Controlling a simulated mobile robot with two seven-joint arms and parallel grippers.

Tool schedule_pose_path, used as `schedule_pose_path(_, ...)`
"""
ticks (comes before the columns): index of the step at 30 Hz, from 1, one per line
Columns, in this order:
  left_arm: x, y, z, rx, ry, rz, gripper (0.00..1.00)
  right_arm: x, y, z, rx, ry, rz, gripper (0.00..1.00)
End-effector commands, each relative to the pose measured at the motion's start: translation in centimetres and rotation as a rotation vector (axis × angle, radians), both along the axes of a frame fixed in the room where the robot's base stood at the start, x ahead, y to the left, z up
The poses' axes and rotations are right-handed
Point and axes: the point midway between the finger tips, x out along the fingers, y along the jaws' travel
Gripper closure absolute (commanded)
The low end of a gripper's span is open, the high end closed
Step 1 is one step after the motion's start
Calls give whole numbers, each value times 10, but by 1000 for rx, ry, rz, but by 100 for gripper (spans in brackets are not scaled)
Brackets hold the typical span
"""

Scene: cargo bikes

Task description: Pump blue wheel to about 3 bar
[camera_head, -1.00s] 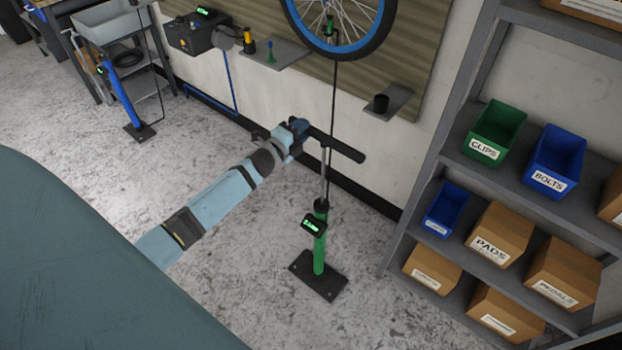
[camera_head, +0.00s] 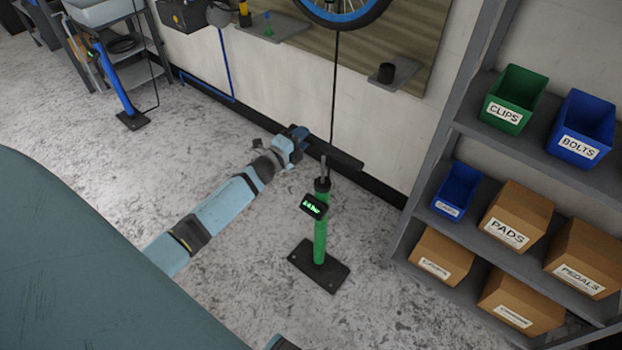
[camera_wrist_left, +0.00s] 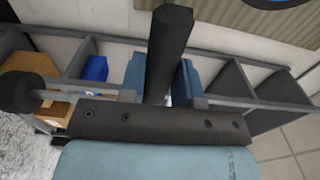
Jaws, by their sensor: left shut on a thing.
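A green floor pump (camera_head: 320,240) stands upright on its dark base plate (camera_head: 318,266) on the floor. Its lit gauge (camera_head: 313,206) is too small to read surely. My left gripper (camera_head: 302,138) is shut on the left end of the pump's dark crossbar handle (camera_head: 345,157), a short way above the barrel, with a little rod showing. In the left wrist view the handle (camera_wrist_left: 170,45) runs between the blue fingers. The blue-rimmed wheel (camera_head: 342,17) hangs on the wall above, mostly cut off. A dark hose (camera_head: 335,80) runs down from it. My right gripper is out of view.
A blue pump (camera_head: 118,85) stands at the far left. A shelf rack (camera_head: 470,130) with labelled bins and boxes stands at right. The floor around the green pump is clear.

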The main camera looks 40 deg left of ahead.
Motion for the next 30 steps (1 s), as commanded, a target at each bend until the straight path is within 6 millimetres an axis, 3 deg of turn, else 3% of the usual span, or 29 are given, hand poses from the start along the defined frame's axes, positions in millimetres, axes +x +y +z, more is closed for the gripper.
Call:
schedule_pose_path(1,-2,-2,-20,1,9,-2,100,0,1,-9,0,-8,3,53)
schedule_pose_path(10,-2,-2,-62,1,9,-1,100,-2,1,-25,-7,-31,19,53)
schedule_pose_path(23,-2,-3,-118,3,9,-3,100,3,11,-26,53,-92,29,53)
schedule_pose_path(29,-2,-2,-80,3,5,-4,100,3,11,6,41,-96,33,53)
schedule_pose_path(30,-1,-2,-69,3,4,-4,100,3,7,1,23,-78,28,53)
